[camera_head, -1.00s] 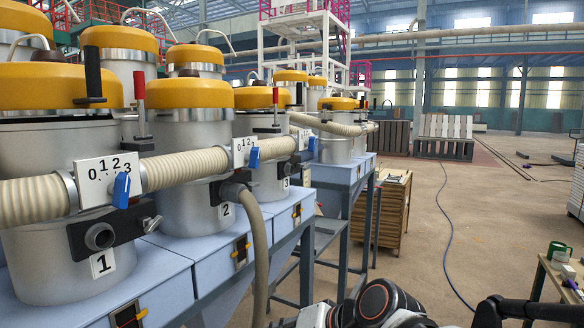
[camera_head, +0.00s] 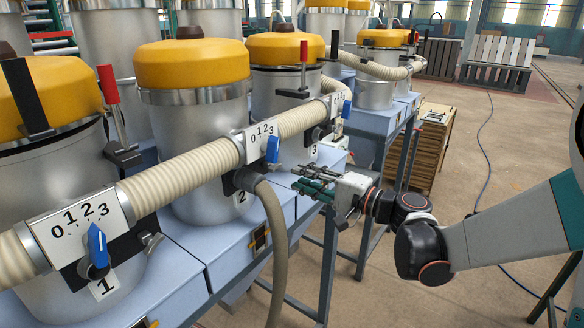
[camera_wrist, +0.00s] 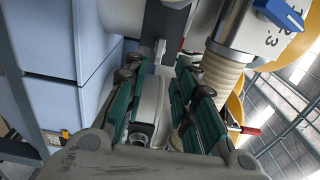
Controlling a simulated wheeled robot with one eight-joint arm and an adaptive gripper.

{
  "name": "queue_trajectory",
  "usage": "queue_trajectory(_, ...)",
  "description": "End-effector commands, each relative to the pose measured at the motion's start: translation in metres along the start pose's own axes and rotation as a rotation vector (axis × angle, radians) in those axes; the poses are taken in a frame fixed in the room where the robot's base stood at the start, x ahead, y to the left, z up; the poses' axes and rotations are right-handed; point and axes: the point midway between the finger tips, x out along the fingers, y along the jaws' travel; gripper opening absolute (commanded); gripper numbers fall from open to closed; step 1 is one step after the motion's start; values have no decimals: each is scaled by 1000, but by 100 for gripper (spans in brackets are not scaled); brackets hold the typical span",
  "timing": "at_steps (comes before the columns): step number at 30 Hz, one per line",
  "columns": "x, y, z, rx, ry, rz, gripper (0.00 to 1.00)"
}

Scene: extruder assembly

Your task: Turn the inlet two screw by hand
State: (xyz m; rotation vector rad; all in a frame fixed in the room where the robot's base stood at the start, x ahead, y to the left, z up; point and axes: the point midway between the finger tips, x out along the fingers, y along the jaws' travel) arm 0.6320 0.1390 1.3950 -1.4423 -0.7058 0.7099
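Vessel two, a silver hopper with a yellow lid (camera_head: 195,110), stands in the middle of the head view with its "2" label (camera_head: 241,197). A beige hose (camera_head: 272,240) runs from its inlet at a black bracket (camera_head: 240,179). The inlet two screw cannot be made out in the head view. My gripper (camera_head: 302,178) has green-padded fingers and is open, right of the hose and apart from it. In the wrist view my gripper (camera_wrist: 162,75) points at a black bracket (camera_wrist: 164,22) with a small silver screw (camera_wrist: 159,50) near the gap; I cannot tell whether it touches.
A ribbed pipe (camera_head: 180,180) with numbered plates and blue selector knobs (camera_head: 272,149) crosses in front of the hoppers. A wooden stack (camera_head: 430,145) is behind my arm. Open floor lies to the right.

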Motion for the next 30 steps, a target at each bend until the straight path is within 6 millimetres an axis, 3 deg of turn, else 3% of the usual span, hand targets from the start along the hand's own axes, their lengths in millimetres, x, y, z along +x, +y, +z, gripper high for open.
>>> queue_trajectory(18, 68, -1, 0, -1, -1, 1, 25)
queue_trajectory(30, 69, 0, 1, -1, 0, 2, 25)
